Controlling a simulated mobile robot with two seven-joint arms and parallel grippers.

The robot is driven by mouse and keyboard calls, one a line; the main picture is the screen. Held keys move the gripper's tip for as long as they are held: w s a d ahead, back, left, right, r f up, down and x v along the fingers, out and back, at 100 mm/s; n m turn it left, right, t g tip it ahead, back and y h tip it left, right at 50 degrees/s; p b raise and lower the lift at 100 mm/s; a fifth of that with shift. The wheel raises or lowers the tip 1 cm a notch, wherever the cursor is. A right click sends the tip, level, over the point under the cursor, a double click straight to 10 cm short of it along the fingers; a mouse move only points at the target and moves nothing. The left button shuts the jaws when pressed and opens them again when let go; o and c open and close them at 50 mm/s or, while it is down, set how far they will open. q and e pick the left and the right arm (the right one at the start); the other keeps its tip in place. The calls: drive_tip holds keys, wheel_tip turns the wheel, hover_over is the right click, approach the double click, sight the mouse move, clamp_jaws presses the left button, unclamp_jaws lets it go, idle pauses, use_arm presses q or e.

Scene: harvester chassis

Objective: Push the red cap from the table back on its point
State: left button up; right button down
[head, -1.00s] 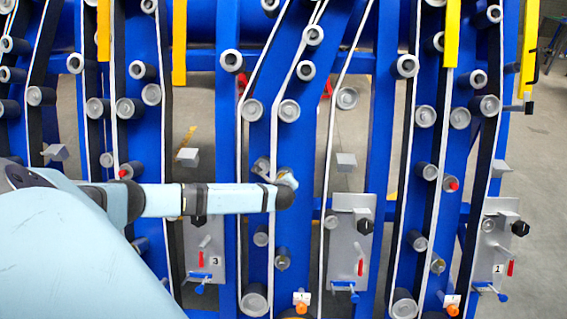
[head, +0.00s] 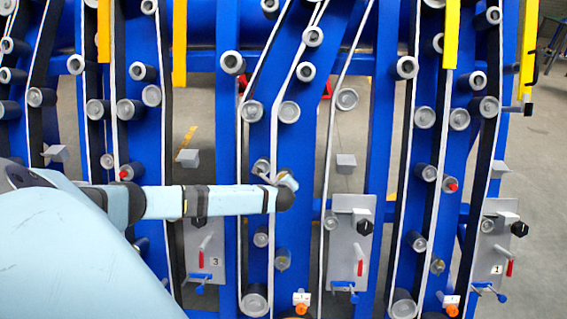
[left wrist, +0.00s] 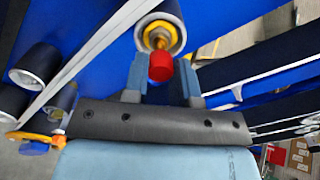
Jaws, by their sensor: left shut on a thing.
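The red cap (left wrist: 160,66) is between the two fingers of my left gripper (left wrist: 163,78) in the left wrist view, and the gripper is shut on it. Just beyond the cap is the end of a roller (left wrist: 160,36) with a pale rim and a brassy centre pin. Cap and pin overlap in this view, so I cannot tell whether they touch. In the head view my left gripper (head: 287,181) is in front of the middle blue panel, and its wrist hides the cap. My right gripper and the table are not in view.
Other red caps sit on rollers at the left (head: 124,174) and right (head: 450,184). Rollers and white belts crowd around my left gripper. Grey plates with red handles (head: 350,240) stand lower down. A dark roller (left wrist: 38,64) is close on the left in the wrist view.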

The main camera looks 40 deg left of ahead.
use_arm(q)
drive_tip(key=shift+b+x, duration=0.6)
drive_tip(key=shift+x, duration=0.55)
drive_tip(key=o, duration=1)
drive_tip(key=shift+c, duration=0.2)
drive_tip(key=v, duration=1.4)
